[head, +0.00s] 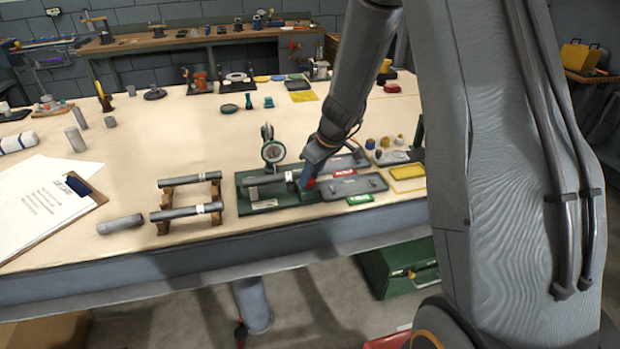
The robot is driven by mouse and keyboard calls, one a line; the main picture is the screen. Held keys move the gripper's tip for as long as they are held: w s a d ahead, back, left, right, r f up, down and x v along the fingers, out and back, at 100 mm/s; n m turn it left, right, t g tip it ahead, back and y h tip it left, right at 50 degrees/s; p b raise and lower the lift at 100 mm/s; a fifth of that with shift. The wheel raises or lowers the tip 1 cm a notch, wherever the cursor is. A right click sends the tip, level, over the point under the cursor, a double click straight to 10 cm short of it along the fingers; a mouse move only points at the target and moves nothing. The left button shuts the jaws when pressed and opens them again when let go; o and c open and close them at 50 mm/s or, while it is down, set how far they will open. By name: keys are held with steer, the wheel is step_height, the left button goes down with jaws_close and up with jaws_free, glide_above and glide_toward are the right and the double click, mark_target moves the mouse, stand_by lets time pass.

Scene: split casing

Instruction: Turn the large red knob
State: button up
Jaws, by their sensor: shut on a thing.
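My gripper (306,182) reaches down from the right to the right end of a dark green fixture (256,203) on the bench. It is shut on the red knob (311,184), of which only a small red patch shows at the fingers. The fingers and wrist hide most of the knob, so its turn angle cannot be read. A grey cylinder (265,181) lies level on the fixture, to the left of the gripper. A round dial gauge (272,152) stands upright behind the cylinder.
Two grey cylinders rest on a wooden rack (163,228) at left, beside a loose cylinder (121,224). Grey trays (354,187) with red and green labels lie right of the fixture. A clipboard (80,186) lies far left.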

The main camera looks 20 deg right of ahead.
steer(key=shift+s+a+m+h, duration=0.15)
steer(key=shift+m+h, duration=0.15)
steer(key=shift+m, duration=0.5)
steer(key=shift+r+m+t+h+p, duration=0.1)
steer(key=shift+m+t+h+p, duration=0.25)
steer(key=shift+m, duration=0.45)
steer(key=m+p, duration=0.1)
steer(key=p, duration=0.2)
steer(key=shift+a+m+h, duration=0.1)
steer(key=shift+m+h, duration=0.15)
steer(key=shift+m, duration=0.15)
steer(key=shift+m+p, duration=0.4)
steer(key=shift+p, duration=0.3)
steer(key=o, duration=0.8)
steer(key=shift+c, duration=0.2)
steer(key=p+v, duration=0.3)
steer(key=v, duration=0.4)
steer(key=shift+s+r, duration=0.15)
steer(key=shift+r, duration=0.15)
